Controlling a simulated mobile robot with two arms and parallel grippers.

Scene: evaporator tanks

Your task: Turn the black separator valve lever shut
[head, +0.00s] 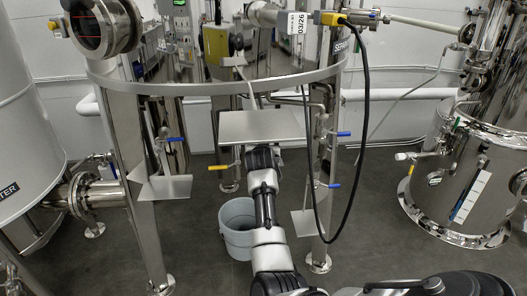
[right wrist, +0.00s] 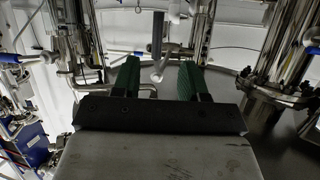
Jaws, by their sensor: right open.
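In the right wrist view, a dark upright bar (right wrist: 157,34), which looks like the black separator valve lever, stands beyond the fingertips, near a pale pipe end (right wrist: 160,70). My right gripper (right wrist: 158,78) is open, with its two green-lined fingers apart and nothing between them. The bar appears ahead of the gap between them and apart from both. In the head view, my right arm reaches up the middle, and the gripper (head: 262,157) is below the metal plate under the separator tank. I cannot make out the black lever in the head view. My left gripper is not in view.
Blue-handled valves (head: 343,133) (head: 333,185) are on the right, and a yellow-handled valve (head: 218,167) is left of the gripper. The metal plate (head: 262,125) is close above it. A grey bucket (head: 238,222) stands on the floor. A black cable (head: 366,110) hangs at the right.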

